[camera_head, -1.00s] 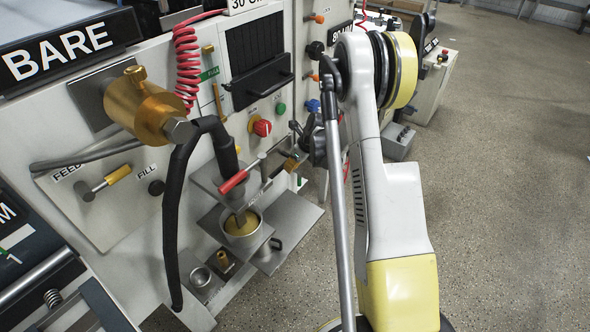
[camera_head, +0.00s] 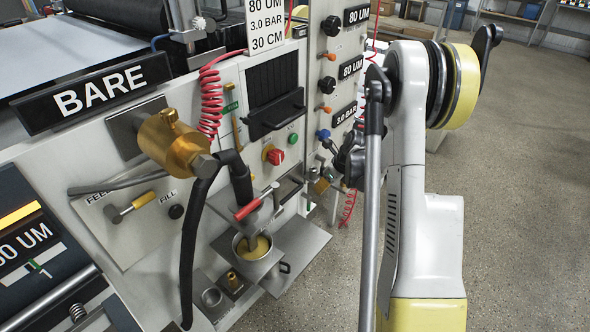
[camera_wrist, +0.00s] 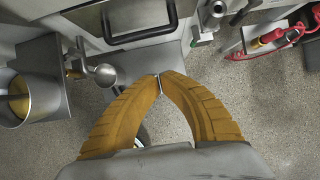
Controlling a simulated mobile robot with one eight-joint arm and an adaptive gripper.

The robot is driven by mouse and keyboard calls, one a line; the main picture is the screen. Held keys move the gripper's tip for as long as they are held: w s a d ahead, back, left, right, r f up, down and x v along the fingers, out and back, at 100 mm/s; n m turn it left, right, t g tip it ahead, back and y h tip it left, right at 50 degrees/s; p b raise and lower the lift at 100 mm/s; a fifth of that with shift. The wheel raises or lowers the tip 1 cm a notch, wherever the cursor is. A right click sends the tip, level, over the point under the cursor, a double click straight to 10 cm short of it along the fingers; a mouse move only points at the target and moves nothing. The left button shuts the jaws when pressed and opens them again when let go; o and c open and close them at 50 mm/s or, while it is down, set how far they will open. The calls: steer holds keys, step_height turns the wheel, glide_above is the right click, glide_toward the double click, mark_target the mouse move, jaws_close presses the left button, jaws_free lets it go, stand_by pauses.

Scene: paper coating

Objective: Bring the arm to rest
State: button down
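My arm (camera_head: 405,200), white and yellow, stands raised at the right of the machine in the head view. In the wrist view my gripper (camera_wrist: 159,80) has its two ribbed yellow-brown fingers curved together, tips meeting with only a thin metallic strip between them. No held object shows. The gripper points down over a grey metal plate edge and speckled floor. In the head view I cannot clearly make out the gripper past the dark wrist parts.
The coating machine's front (camera_head: 130,215) fills the left. A metal cup with yellow contents (camera_head: 252,246) stands on a small shelf; it also shows at the left of the wrist view (camera_wrist: 14,104). A red coiled hose (camera_head: 210,95) hangs above. Open floor (camera_head: 525,190) lies to the right.

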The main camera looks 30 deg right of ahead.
steer(key=s+a+r+n+h, duration=0.1)
steer(key=s+a+r+n, duration=0.2)
steer(key=a+r+n, duration=0.5)
steer(key=s+a+r+n, duration=0.4)
steer(key=a+r+n, duration=0.3)
steer(key=r, duration=0.3)
steer(key=s+a+r+n+t, duration=0.1)
steer(key=s+a+r+n, duration=0.1)
steer(key=s+a+n, duration=0.3)
steer(key=s+a+r+n+t, duration=0.1)
steer(key=s+a+r+n, duration=0.2)
steer(key=s+n, duration=0.7)
steer(key=a+n, duration=0.2)
steer(key=shift+s+a+h, duration=0.15)
steer(key=shift+a+h, duration=0.15)
steer(key=shift+h, duration=0.1)
